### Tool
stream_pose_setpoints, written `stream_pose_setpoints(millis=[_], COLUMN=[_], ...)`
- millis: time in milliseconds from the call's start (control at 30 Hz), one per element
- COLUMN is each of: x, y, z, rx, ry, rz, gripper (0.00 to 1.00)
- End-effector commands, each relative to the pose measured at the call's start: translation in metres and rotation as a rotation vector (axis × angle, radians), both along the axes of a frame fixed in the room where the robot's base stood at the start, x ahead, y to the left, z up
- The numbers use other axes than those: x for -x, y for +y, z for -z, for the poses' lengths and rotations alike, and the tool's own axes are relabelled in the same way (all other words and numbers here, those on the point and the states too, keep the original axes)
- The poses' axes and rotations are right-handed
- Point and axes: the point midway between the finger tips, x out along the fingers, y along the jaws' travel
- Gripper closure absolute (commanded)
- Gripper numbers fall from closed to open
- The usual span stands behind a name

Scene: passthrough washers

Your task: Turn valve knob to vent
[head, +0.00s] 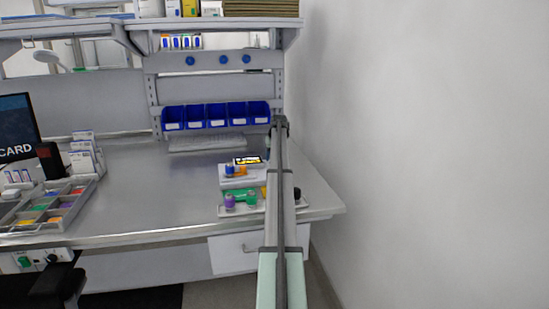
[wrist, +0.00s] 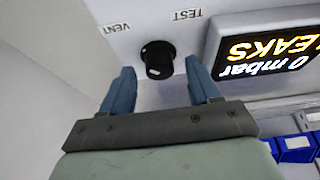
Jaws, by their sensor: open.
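The valve knob (wrist: 158,58) is a round black knob on a white panel in the wrist view. The VENT label (wrist: 117,25) is up and left of it, and the TEST label (wrist: 187,14) is up and right. The knob's pointer direction is too small to tell. My gripper (wrist: 160,66) is open, with one blue finger on each side of the knob; the near ends of the fingers show gaps to it. Whether the tips touch the panel is unclear. In the head view my arm hides the knob and gripper.
A display (wrist: 265,55) reading "0 mbar" and "LEAKS" is right of the knob; it also shows on the bench (head: 248,160). Blue bins (head: 215,115) line the back. A wall (head: 430,140) stands at right.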

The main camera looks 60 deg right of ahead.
Motion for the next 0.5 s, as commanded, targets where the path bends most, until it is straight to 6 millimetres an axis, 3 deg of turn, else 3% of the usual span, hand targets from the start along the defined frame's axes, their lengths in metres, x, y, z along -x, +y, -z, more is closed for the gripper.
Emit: stream_pose_setpoints(millis=[500], x=[0.026], y=[0.025], z=[-0.086], rx=[0.001], ry=[-0.001], rz=[0.000], gripper=[0.39])
